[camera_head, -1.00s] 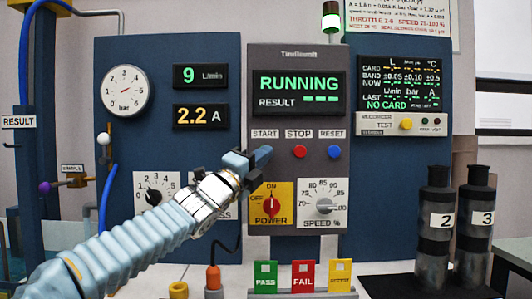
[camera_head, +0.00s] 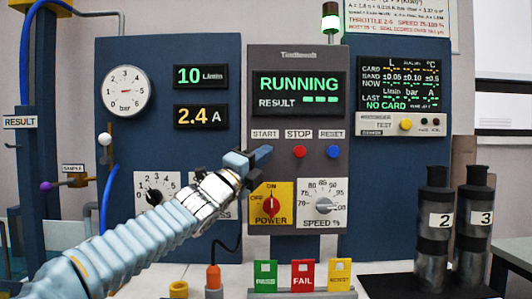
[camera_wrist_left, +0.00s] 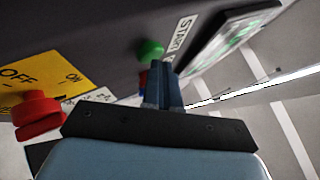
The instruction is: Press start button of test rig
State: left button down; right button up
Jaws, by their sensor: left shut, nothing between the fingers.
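The test rig panel (camera_head: 285,85) stands in front of me, and its display (camera_head: 299,92) reads RUNNING with dashes beside RESULT. The START label (camera_head: 265,134) shows in the head view, but the button under it is hidden by my left gripper (camera_head: 262,155). In the left wrist view the green start button (camera_wrist_left: 150,50) shows just past the tips of my left gripper (camera_wrist_left: 162,66). The gripper is shut and empty. I cannot tell whether its tips touch the button. My right gripper is not in view.
The red stop button (camera_head: 299,152) and blue reset button (camera_head: 333,152) sit right of the fingertips. The red power knob (camera_head: 271,204) and speed knob (camera_head: 323,204) are below. Two dark cylinders marked 2 (camera_head: 435,225) and 3 (camera_head: 474,225) stand at right.

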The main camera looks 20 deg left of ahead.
pick_arm(q)
jog(key=shift+s+d+f+b, duration=0.1)
jog(key=shift+s+d+b, duration=0.15)
jog(key=shift+s+b, duration=0.55)
jog(key=shift+s+d+b, duration=0.2)
jog(key=shift+s+b, duration=0.25)
jog(key=shift+s, duration=0.5)
jog(key=shift+s+d+f+b, duration=0.1)
jog(key=shift+s+d+b, duration=0.15)
jog(key=shift+s+b, duration=0.55)
jog(key=shift+s, duration=0.1)
